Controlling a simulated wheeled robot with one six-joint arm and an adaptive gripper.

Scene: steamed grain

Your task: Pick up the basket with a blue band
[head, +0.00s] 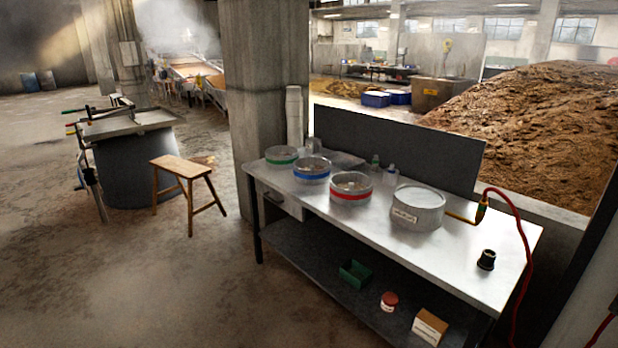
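The basket with a blue band (311,172) stands upright on the metal table (480,262). The three stand in a slanting row near the table's left end. My gripper is not in view.
A round lidded container (418,209), a red hose (522,232) and a small black object (487,260) occupy the table's right part. A dark panel (400,155) stands behind the table. A wooden stool (182,172) and a concrete pillar (265,90) stand left. The floor in front is clear.

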